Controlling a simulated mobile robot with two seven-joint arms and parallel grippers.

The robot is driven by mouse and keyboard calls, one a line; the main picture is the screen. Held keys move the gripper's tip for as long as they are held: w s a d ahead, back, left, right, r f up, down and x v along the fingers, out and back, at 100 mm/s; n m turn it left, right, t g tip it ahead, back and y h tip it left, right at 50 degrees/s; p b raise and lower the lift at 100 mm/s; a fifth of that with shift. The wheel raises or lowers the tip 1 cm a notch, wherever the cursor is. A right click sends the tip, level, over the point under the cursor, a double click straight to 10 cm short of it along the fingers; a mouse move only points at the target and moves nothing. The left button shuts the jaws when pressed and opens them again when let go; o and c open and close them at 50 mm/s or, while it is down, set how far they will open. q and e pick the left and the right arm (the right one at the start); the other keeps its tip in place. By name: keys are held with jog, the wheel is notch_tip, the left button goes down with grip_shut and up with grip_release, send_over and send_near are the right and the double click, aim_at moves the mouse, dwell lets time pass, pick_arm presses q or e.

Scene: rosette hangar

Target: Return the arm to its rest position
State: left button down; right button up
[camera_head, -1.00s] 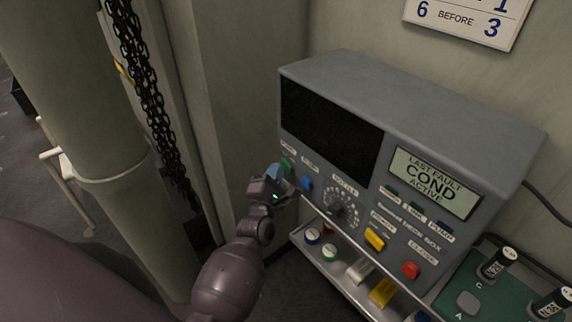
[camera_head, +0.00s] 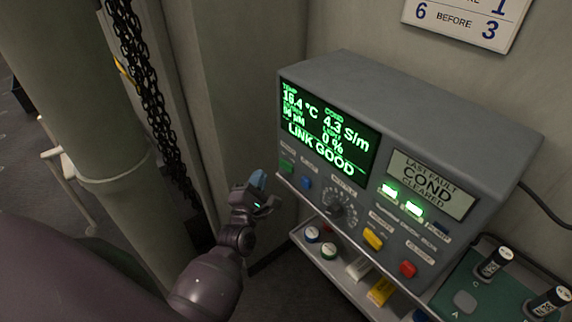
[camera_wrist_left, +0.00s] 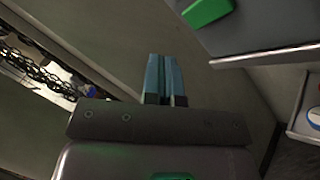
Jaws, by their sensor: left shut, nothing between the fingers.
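My left gripper (camera_head: 259,180) is shut and empty, with blue fingertips, in front of the left end of a grey console (camera_head: 420,105). In the left wrist view its two fingers (camera_wrist_left: 164,78) lie together, apart from the green button (camera_wrist_left: 207,10). In the head view the green button (camera_head: 286,166) and a blue button (camera_head: 305,182) sit just right of the fingertips. The console's dark screen (camera_head: 328,130) is lit with green readings and "LINK GOOD". A smaller display (camera_head: 431,184) reads "LAST FAULT COND CLEARED". My right gripper is not in view.
A shelf (camera_head: 335,268) below the console holds jars and small boxes. A green tray (camera_head: 480,285) with black cylinders is at lower right. A chain (camera_head: 150,100) hangs beside a thick pillar (camera_head: 85,130) on the left.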

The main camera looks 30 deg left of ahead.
pick_arm(q)
jog(key=s+d+f+m+g+h, duration=0.2)
jog(key=s+f+m+g, duration=0.2)
jog(key=m, duration=1)
jog(key=s+d+f+m+g+h, duration=0.2)
jog(key=s+d+f+m+g, duration=0.1)
jog(key=s+f+m, duration=0.7)
jog(key=s+m+g, duration=0.1)
jog(key=s+m, duration=0.3)
jog(key=shift+s+h+b, duration=0.3)
jog(key=shift+s+h, duration=0.1)
